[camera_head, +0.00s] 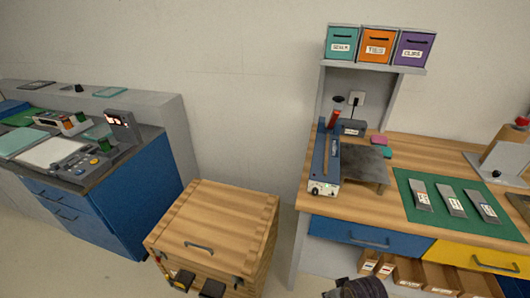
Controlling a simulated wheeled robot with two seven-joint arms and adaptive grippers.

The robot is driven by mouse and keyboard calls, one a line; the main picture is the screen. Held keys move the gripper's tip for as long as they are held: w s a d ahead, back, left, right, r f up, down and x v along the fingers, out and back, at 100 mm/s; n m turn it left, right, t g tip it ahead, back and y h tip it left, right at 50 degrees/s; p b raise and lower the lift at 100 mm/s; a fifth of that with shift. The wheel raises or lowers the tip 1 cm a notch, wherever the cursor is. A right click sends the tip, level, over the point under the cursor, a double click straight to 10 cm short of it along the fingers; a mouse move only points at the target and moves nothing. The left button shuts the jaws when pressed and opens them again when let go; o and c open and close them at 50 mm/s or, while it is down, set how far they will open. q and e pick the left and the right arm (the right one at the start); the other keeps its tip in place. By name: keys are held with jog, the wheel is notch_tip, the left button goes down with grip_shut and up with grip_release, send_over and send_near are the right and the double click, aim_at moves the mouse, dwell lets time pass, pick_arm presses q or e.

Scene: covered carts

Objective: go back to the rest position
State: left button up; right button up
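Two dark blocks that look like the fingertips of my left gripper (197,284) show at the bottom edge, before the front of the wooden cart (258,262). They stand apart with nothing seen between them. The rest of that gripper is cut off by the frame. A dark ribbed part, which looks like my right arm, shows at the bottom right of centre. My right gripper's fingers are not seen. The cart has its flat wooden lid (215,218) on, with a grey handle (199,246).
A blue cabinet (125,205) with instruments stands at the left. A wooden workbench (415,147) at the right carries a green mat (462,231) and a blue device (325,165). Teal, orange and purple bins (376,47) stand on a shelf above. Floor shows between cabinet and cart.

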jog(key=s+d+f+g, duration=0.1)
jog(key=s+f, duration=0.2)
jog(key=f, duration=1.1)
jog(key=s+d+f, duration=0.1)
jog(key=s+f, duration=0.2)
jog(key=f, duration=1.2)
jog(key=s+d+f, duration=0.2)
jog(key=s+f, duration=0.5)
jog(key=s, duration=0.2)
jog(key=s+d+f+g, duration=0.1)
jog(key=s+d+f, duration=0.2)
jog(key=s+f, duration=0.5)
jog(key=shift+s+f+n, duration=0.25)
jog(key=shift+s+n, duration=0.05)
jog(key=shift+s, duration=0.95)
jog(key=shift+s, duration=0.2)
